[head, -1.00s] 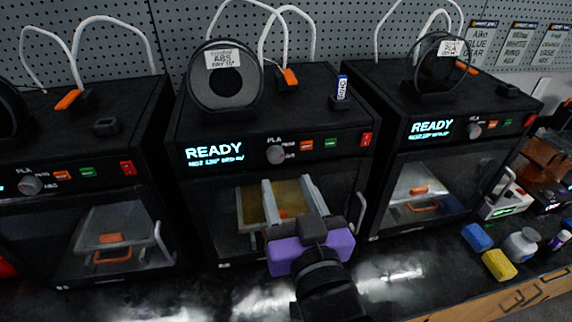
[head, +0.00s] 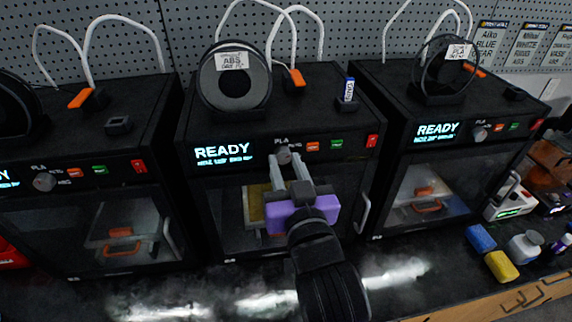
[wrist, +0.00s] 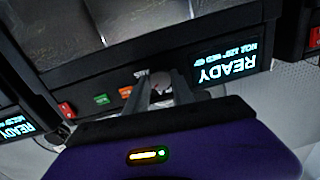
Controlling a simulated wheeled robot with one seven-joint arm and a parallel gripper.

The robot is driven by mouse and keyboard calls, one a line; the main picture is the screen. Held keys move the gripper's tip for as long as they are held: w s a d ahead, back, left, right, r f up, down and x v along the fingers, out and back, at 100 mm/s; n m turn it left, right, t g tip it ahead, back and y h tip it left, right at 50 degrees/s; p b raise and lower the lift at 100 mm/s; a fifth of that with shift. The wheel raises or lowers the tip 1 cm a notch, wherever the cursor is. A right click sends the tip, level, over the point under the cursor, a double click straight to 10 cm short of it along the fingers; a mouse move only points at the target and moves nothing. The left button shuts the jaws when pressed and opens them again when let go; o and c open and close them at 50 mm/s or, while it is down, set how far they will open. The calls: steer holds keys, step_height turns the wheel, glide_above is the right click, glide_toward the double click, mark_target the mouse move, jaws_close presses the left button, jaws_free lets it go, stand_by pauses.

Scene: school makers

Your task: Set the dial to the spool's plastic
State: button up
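The middle printer's grey dial (head: 284,155) is on its front panel, with a PLA mark above it; other marks are partly covered. My gripper (head: 287,161) is at the panel with its two grey fingers apart, one on each side of the dial. The dial (wrist: 161,84) also shows between the fingers (wrist: 162,92) in the wrist view. I cannot tell whether they touch it. The dial's pointer is too hidden to read. The black spool (head: 234,85) stands upright on top of the middle printer, and its white label (head: 232,61) reads ABS.
The middle printer's screen (head: 223,153) reads READY. An orange button (head: 313,146), a green button (head: 337,144) and a red switch (head: 373,141) are right of the dial. A small labelled stick (head: 349,89) stands on top. Similar printers flank it.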

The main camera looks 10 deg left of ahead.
jaws_close()
steer(key=m+b, duration=0.2)
steer(key=shift+f+m+b, duration=0.2)
steer(key=shift+m+b, duration=0.1)
steer(key=shift+m, duration=0.1)
steer(key=m+b, duration=0.2)
steer(key=shift+a+m, duration=0.1)
steer(key=shift+m, duration=0.3)
steer(key=m+b, duration=0.2)
steer(key=m, duration=0.1)
steer(key=shift+m, duration=0.3)
steer(key=shift+r+m+t+b, duration=0.15)
steer(key=shift+m+t+b, duration=0.15)
steer(key=shift+m+b, duration=0.95)
steer(key=shift+m, duration=0.35)
